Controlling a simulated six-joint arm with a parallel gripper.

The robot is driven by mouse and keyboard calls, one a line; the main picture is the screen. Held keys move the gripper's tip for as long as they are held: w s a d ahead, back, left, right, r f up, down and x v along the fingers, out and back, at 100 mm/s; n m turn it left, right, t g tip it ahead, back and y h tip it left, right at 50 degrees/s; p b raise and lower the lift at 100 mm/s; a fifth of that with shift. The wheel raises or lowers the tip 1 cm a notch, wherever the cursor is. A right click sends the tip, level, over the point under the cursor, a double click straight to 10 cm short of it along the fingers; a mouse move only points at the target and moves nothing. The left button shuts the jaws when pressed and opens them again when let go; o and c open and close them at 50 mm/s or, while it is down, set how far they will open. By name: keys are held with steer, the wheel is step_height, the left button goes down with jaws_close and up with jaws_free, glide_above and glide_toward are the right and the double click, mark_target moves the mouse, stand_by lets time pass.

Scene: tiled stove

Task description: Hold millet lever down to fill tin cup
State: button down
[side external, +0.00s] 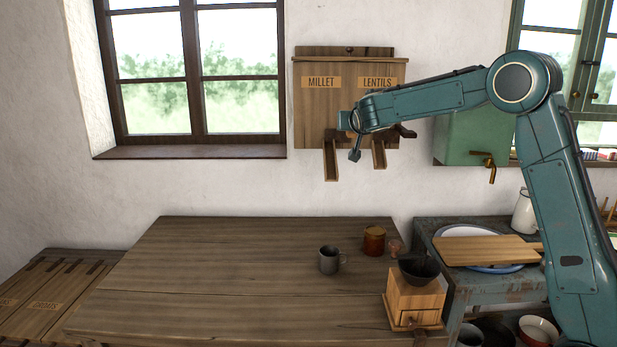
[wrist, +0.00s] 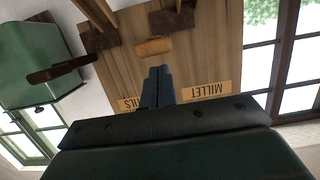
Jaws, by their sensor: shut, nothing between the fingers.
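The wooden dispenser (side external: 312,112) hangs on the wall, with a MILLET label (side external: 321,82) on its left half and a LENTILS label on its right half. A wooden chute (side external: 331,162) slopes down below the MILLET side; dark lever parts near its top are partly hidden by my arm. My gripper (side external: 355,155) is shut and empty, in front of the dispenser between the two chutes. In the wrist view its closed fingers (wrist: 158,75) show between the upside-down labels, against the dispenser front. The grey tin cup (side external: 328,261) stands upright on the table, below the MILLET chute in the picture.
A second chute (side external: 379,154) is just right of my gripper. On the wooden table (side external: 220,260) stand a brown jar (side external: 374,241) and a grinder (side external: 415,295). A green tank (side external: 460,135) with a brass tap hangs to the right. The table's left half is clear.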

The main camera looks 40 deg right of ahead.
steer(key=shift+f, duration=0.4)
steer(key=shift+s+a+f, duration=0.15)
steer(key=shift+f, duration=2.55)
stand_by(1.4)
step_height(320, 180, up, 5)
steer(key=f+v, duration=0.2)
steer(key=v, duration=0.8)
steer(key=shift+s+a+f, duration=0.35)
steer(key=shift+s+a, duration=0.1)
steer(key=shift+s, duration=0.05)
